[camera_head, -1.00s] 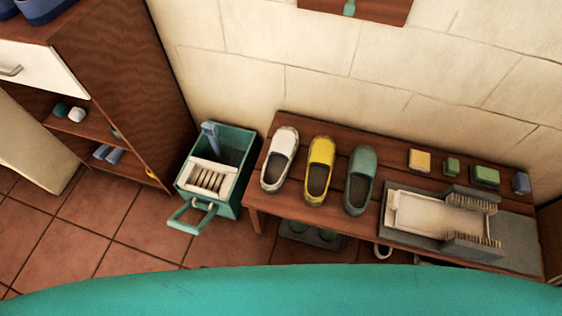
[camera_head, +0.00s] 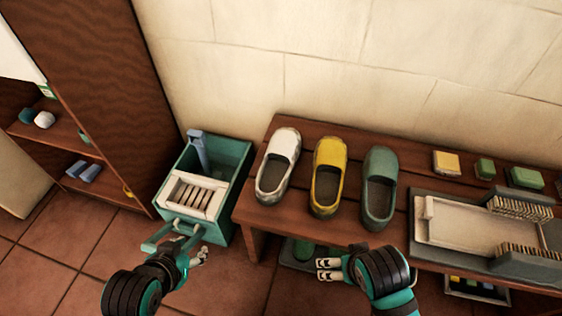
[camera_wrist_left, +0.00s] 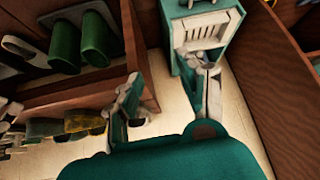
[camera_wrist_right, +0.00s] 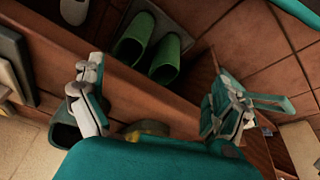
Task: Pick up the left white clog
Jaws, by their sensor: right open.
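The white clog (camera_head: 278,165) lies at the left end of a wooden bench (camera_head: 258,205), opening up, with its heel end toward me. A yellow clog (camera_head: 328,178) and a green clog (camera_head: 379,185) lie to its right. My left gripper (camera_head: 195,246) is open and empty, low and left of the white clog, in front of the teal box; its spread fingers show in the left wrist view (camera_wrist_left: 168,95). My right gripper (camera_head: 326,269) is open and empty before the bench's front edge, below the yellow clog. Neither gripper touches a clog.
The teal box (camera_head: 228,165) with a handle stands left of the bench. A wooden shelf (camera_head: 110,90) is further left. A tray with brushes (camera_head: 470,225) and small blocks (camera_head: 447,163) occupy the bench's right side. Green footwear (camera_wrist_right: 150,50) sits below the bench.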

